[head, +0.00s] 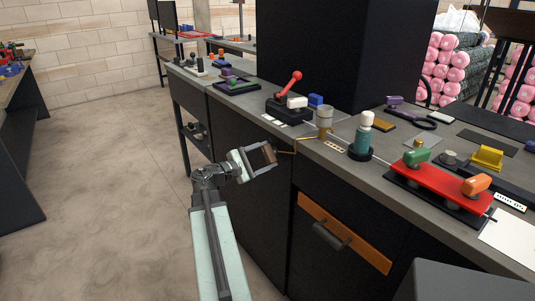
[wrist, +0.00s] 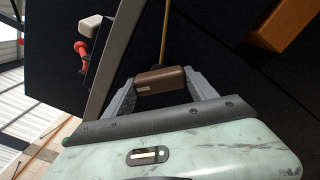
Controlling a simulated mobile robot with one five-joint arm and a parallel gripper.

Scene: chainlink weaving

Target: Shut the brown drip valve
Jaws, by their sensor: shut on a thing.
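The brown drip valve shows as a brown block-shaped handle (head: 269,153) on a thin brass rod (head: 285,153). The rod runs toward a small clear-and-tan cup (head: 324,119) at the counter's front edge. My gripper (head: 264,156) is shut on the brown handle, just in front of the counter's edge. In the wrist view the brown handle (wrist: 160,80) sits across between the two grey fingers, and the brass rod (wrist: 164,36) leads away from it. Part of the handle is hidden by the fingers, and I cannot tell how far the valve is turned.
The grey counter (head: 375,185) carries a red-handled lever (head: 291,82), a teal bottle (head: 363,138) and a red manifold (head: 437,188) with green and orange handles. A dark cabinet with an orange-fronted drawer (head: 362,243) stands below. The floor (head: 100,190) at left is clear.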

